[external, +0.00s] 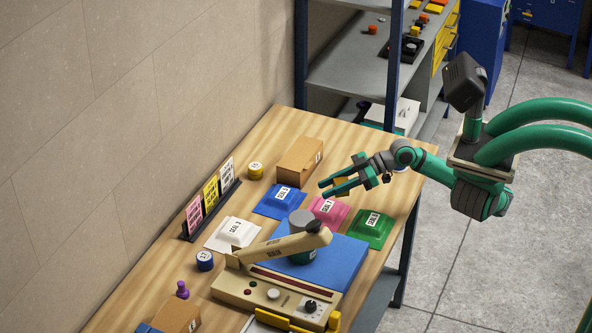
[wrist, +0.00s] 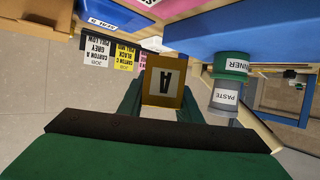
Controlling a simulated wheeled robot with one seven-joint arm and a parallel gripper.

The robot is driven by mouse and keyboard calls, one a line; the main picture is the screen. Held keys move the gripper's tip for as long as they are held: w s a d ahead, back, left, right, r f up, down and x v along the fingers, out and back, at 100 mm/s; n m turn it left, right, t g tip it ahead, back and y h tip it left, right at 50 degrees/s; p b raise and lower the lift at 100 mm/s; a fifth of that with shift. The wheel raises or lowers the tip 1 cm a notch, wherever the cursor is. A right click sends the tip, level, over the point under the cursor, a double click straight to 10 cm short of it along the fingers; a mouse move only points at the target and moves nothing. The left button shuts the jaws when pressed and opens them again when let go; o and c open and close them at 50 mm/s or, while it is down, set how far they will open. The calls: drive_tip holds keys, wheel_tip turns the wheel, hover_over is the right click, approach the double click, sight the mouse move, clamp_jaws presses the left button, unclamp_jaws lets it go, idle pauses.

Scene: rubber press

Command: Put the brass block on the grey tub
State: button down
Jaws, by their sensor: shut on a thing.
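In the external view my gripper (external: 328,188) is shut on the block (external: 343,186), above the table's right side. The grey tub (external: 300,217) is partly hidden behind the press lever. In the upside-down wrist view it is the grey tub (wrist: 227,100) labelled PASTE, stacked on a green tub (wrist: 232,66). The block is apart from the tub, up and to its right in the external view.
A beige press (external: 235,284) with a raised lever (external: 275,247) stands close to the tubs, by a blue slab (external: 345,262). Blue, pink, green and white pads, a cardboard box (external: 299,160) and a card rack (external: 212,209) occupy the wooden table.

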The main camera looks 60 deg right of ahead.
drive_tip(key=w+a+r+n+g+y, duration=0.25)
drive_tip(key=a+r, duration=0.55)
drive_tip(key=a, duration=0.4)
wheel_tip(320, 180, up, 9)
drive_tip(key=n+g+y, duration=0.2)
drive_tip(key=n+g, duration=0.1)
drive_tip(key=n, duration=0.1)
hover_over(292, 223)
drive_tip(key=shift+m, duration=0.25)
drive_tip(key=shift+f, duration=3.95)
drive_tip(key=c, duration=1.3)
unclamp_jaws()
drive_tip(key=shift+f, duration=0.1)
drive_tip(key=v, duration=1.2)
